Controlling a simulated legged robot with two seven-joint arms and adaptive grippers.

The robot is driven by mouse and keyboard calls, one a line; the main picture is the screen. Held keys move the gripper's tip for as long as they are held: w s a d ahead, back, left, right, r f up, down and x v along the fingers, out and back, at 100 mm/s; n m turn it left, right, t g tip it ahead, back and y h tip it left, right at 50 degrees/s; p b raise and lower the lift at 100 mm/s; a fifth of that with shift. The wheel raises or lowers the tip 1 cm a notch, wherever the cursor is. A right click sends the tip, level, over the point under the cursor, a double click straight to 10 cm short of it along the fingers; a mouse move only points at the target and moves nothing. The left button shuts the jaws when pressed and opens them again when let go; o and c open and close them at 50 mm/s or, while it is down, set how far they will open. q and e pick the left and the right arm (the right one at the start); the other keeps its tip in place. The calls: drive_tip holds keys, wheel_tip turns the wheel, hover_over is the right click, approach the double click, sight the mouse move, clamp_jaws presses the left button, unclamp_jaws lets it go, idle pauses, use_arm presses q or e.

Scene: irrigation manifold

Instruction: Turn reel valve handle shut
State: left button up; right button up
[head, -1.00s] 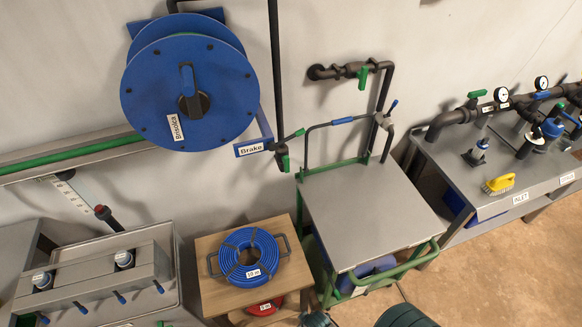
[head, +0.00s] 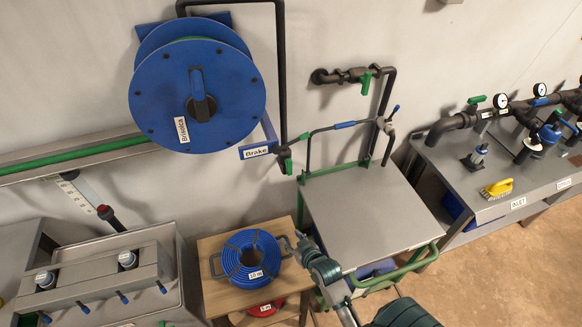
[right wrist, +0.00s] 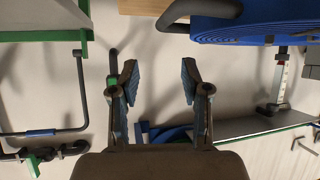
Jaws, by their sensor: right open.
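The reel valve has a green handle (head: 287,164) and sits at the lower end of the dark pipe right of the blue hose reel (head: 195,100). A small green part also shows beside that pipe. My right gripper (head: 302,240) is open and empty, below the valve and apart from it, over the gap between the wooden table and the trolley. In the right wrist view, the open fingers (right wrist: 159,80) have nothing between them. A green piece (right wrist: 112,80), seemingly the valve, shows behind the left-hand finger, partly hidden. My left gripper is not in view.
The "Brake" plate (head: 257,150) stands just left of the valve. The trolley (head: 370,215) with its hoop handle is at the right. A wooden table (head: 215,290) holds a blue hose coil (head: 250,262). Another green valve handle (head: 365,81) is on the wall pipe.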

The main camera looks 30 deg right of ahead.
drive_tip(key=w+d+r+m+t+h, duration=0.2)
drive_tip(key=w+d+r+t, duration=0.1)
drive_tip(key=w+d+r, duration=0.15)
drive_tip(key=m+t+h, duration=0.1)
drive_tip(key=t+h, duration=0.1)
approach(289, 168)
drive_tip(key=d, duration=0.1)
drive_tip(key=x, duration=0.3)
drive_tip(key=b+x, duration=0.1)
drive_tip(key=x, duration=0.2)
drive_tip(key=a+x, duration=0.1)
drive_tip(key=x, duration=0.3)
drive_tip(key=shift+w+d+f, duration=0.2)
drive_tip(key=shift+w+d, duration=0.3)
drive_tip(key=shift+d, duration=0.15)
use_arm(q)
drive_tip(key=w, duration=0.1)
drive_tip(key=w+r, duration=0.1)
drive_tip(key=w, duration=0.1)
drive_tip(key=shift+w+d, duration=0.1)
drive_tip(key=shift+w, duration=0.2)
use_arm(e)
drive_tip(key=shift+a+r, duration=0.15)
drive_tip(key=shift+a, duration=0.2)
clamp_jaws()
